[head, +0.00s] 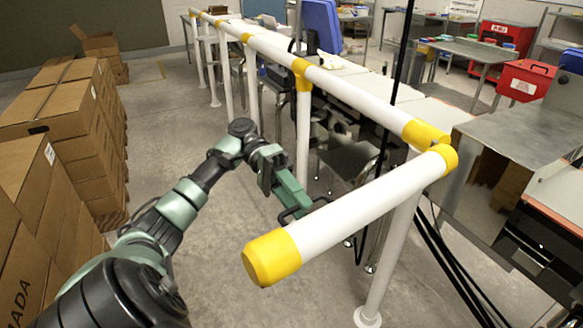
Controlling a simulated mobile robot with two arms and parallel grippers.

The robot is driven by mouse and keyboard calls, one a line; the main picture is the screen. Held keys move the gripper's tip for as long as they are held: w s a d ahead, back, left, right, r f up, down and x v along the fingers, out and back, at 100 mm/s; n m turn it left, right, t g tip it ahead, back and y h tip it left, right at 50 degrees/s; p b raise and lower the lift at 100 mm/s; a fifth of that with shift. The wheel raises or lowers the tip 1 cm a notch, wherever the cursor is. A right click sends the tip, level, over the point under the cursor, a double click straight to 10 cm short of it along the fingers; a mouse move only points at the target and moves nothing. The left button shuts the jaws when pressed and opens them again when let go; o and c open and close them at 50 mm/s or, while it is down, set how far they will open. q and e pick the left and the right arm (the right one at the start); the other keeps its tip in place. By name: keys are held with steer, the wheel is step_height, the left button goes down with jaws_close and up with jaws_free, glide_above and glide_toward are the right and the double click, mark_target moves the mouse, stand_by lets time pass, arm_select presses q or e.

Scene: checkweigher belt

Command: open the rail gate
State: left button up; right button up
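A white rail arm (350,207) with a yellow end cap (271,258) reaches toward me from a yellow corner joint (437,150) on a white post (389,255). It looks like the rail gate; its near end is free, and it stands at an angle to the long fixed rail (355,97). My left gripper (308,208) is just behind the far side of this rail arm, near its middle. Its fingertips are partly hidden by the rail, so I cannot tell whether they touch it or are open. My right gripper is out of view.
Stacked cardboard boxes (70,115) line the left side. The concrete floor (170,110) between boxes and rail is clear. Behind the rail are a chair (349,158), a metal table (520,130) and red bins (526,79).

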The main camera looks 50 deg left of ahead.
arm_select(q)
steer(key=v, duration=0.7)
steer(key=shift+p, duration=0.4)
steer(key=shift+d+f, duration=0.1)
